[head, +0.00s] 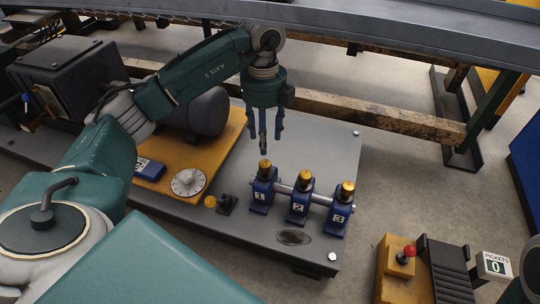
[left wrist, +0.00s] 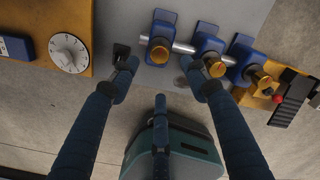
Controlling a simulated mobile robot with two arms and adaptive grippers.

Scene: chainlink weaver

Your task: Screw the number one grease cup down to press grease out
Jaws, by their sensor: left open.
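The number one grease cup (head: 265,166) is a brass cap on the blue block marked 1 (head: 260,196), leftmost of three on a shared rod. My left gripper (head: 264,142) points down above it with fingers spread and empty, apart from the cap. In the left wrist view, the number one cup (left wrist: 159,54) lies just beyond the open left gripper (left wrist: 162,80), between the two outer fingers. Cup two (head: 306,177) and cup three (head: 347,190) stand to its right. In the wrist view the right finger overlaps the block of cup two (left wrist: 215,67). My right gripper is not in view.
A white dial (head: 188,183) sits on the yellow plate left of the blocks, with a small black switch (head: 227,204) between. A motor (head: 200,115) stands behind. A timber rail (head: 390,121) runs behind.

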